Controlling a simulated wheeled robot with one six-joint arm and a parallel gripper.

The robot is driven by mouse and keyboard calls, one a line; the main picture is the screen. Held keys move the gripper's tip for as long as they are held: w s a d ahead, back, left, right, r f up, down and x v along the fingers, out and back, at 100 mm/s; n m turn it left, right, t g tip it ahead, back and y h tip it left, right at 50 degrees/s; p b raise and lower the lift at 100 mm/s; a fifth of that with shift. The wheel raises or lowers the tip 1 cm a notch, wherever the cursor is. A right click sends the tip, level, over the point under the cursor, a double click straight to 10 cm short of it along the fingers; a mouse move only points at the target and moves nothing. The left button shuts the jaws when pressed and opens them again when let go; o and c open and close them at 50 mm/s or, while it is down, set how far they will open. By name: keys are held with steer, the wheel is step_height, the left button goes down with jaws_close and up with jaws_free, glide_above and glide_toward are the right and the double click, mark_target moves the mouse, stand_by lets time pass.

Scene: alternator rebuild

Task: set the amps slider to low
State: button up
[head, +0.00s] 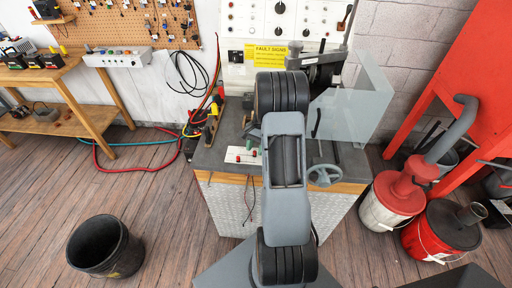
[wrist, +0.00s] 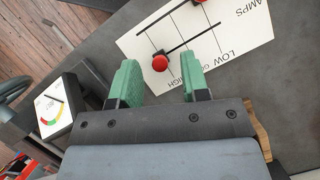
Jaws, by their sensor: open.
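The white slider panel (wrist: 240,32) lies on the grey bench top; it also shows in the head view (head: 234,159). The slider lined up with the AMPS label has a red knob (wrist: 160,62) at the left end of its track, by the HIGH mark. The LOW mark lies towards the right end. My gripper (wrist: 161,75) is open and empty, with its green fingers on either side of the red knob in the picture. I cannot tell how far above it they are.
A second red knob (wrist: 199,1) sits at the top edge of the wrist view. A gauge (wrist: 54,110) stands left of the fingers. In the head view, a clear shield (head: 352,113) and a handwheel (head: 324,175) are on the bench's right side.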

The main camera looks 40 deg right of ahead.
steer(key=shift+c, duration=0.4)
jaws_close()
